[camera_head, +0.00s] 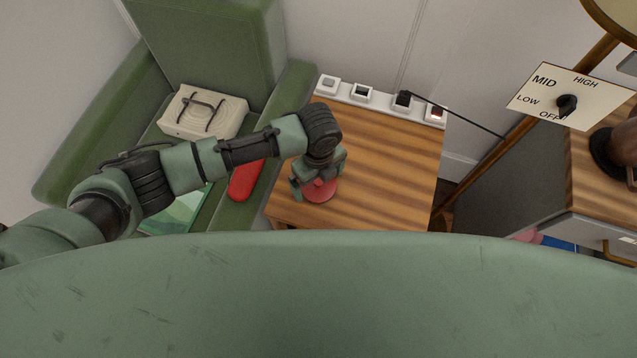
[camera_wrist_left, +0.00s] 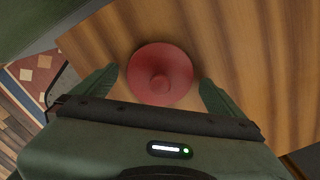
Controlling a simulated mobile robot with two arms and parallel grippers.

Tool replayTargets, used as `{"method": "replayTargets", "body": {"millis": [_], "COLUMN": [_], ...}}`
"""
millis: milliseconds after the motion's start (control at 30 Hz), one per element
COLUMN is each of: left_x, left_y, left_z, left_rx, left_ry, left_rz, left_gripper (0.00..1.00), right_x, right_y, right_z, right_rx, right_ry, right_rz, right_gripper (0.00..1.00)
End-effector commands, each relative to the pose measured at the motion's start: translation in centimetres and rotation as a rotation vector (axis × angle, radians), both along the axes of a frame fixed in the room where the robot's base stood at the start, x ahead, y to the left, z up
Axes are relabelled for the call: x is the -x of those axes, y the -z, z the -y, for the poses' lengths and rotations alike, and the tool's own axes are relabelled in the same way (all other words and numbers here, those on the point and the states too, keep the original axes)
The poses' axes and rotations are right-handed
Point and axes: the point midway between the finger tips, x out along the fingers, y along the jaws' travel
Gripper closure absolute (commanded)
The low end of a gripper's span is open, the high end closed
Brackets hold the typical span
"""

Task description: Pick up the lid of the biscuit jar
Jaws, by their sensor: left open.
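In the head view the red jar lid (camera_head: 319,191) shows partly behind my left gripper (camera_head: 316,187), on the wooden table. My left gripper (camera_wrist_left: 158,88) is open, its two fingers to either side of the lid, with nothing held. The jar's body is hidden beneath the lid. My right gripper is not in view.
The wooden side table (camera_head: 395,160) has a power strip (camera_head: 380,97) along its back edge, with a black cable to the right. A green armchair (camera_head: 215,45) on the left holds a cream box (camera_head: 203,112) and a red object (camera_head: 245,180). A grey cabinet (camera_head: 510,190) stands right.

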Motion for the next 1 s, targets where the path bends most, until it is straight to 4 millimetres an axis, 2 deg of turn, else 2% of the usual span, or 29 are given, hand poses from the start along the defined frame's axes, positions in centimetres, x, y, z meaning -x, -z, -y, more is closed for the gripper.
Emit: {"method": "replayTargets", "body": {"millis": [167, 367, 400, 767, 867, 1000], "left_x": [0.0, 0.0, 0.0, 0.0, -0.1, -0.1], "left_y": [0.0, 0.0, 0.0, -0.8, -1.9, -4.6], "left_z": [0.0, 0.0, 0.0, 0.1, 0.1, 0.1], "left_rx": [0.0, 0.0, 0.001, 0.002, 0.002, 0.004], "left_ry": [0.0, 0.0, 0.0, 0.0, 0.0, 0.001], "left_rz": [0.0, 0.0, 0.001, 0.0, 0.002, 0.004], "left_gripper": [0.0, 0.56, 0.58, 0.58, 0.58, 0.58], "right_x": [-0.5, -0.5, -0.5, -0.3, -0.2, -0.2], "right_y": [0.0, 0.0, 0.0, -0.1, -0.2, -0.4], "right_z": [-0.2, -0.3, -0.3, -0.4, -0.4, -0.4], "right_rx": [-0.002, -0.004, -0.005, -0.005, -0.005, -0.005], "right_ry": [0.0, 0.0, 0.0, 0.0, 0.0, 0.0], "right_rz": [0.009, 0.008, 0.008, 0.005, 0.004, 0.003], "right_gripper": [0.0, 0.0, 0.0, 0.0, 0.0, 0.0]}}
